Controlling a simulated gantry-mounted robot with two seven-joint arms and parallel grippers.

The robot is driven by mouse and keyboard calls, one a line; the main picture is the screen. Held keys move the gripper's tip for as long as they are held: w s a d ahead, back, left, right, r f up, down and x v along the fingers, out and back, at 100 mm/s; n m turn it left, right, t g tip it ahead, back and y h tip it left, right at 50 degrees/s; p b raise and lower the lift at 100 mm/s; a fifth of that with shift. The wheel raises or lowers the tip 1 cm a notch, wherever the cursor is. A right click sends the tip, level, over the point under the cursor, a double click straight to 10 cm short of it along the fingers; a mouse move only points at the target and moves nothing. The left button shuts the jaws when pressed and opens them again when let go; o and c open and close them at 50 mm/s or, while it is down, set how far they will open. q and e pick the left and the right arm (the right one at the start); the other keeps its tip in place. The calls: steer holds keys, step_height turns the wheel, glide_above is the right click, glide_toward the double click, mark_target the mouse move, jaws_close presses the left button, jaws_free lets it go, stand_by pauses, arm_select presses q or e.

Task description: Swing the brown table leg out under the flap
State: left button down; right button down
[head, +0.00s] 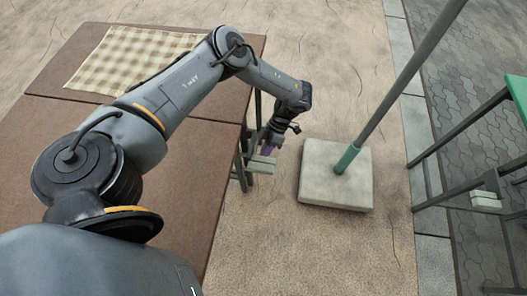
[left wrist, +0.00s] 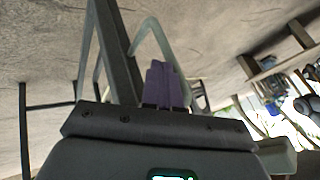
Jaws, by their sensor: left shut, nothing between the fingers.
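The brown table (head: 190,150) fills the left of the head view, its top split by a seam into a nearer and a farther panel; which is the flap is unclear. My right gripper is out of view.
A checked cloth (head: 135,58) lies on the far panel. A pale slab (head: 335,187) with a slanted grey pole (head: 400,80) stands right of the gripper. A green table (head: 518,98) stands at the far right. Bare ground lies between the brown table and the slab.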

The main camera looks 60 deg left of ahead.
arm_select(q)
steer(key=s+d+p, duration=0.1)
steer(key=d+p, duration=0.1)
steer(key=s+d+p, duration=0.2)
steer(key=shift+p, duration=0.35)
stand_by(0.4)
